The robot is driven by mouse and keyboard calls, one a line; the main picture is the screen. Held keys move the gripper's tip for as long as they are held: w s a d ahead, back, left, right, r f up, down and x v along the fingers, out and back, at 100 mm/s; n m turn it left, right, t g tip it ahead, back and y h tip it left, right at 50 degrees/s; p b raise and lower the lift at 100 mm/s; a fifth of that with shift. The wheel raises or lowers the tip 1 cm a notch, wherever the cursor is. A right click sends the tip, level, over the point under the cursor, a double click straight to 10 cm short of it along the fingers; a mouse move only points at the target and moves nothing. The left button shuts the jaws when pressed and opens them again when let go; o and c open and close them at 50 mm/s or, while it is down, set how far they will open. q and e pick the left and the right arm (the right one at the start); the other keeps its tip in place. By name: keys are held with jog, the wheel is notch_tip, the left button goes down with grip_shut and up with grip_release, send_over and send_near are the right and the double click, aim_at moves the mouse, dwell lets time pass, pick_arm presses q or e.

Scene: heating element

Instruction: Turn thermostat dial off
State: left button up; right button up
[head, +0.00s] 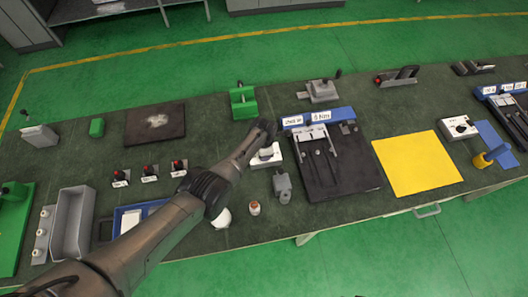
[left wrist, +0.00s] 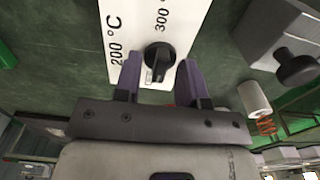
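The thermostat panel (left wrist: 118,14) is a white plate printed with "200 °C" and "300" in the left wrist view. Its black dial (left wrist: 157,56) has a raised grip bar and a pale mark at its lower edge. My left gripper (left wrist: 159,62) is open, with one purple finger on each side of the dial. A gap shows on the right; whether the left finger touches the dial I cannot tell. In the head view my left arm reaches over the bench to a small white box (head: 266,157), partly covered by the arm; the fingers cannot be made out there. My right gripper is out of view.
A grey block with a black knob (left wrist: 287,52) and a white cylinder with an orange coil (left wrist: 256,102) stand right of the panel. Several red-topped switches (head: 150,173) lie left of my arm. A black fixture (head: 335,170) and yellow sheet (head: 417,163) are to the right.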

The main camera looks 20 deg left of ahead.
pick_arm(q)
notch_tip(320, 180, up, 6)
jog(key=p, duration=0.4)
jog(key=shift+r, duration=0.2)
notch_tip(320, 180, up, 7)
jog(key=p, duration=0.1)
jog(key=shift+r, duration=0.15)
dwell(0.5)
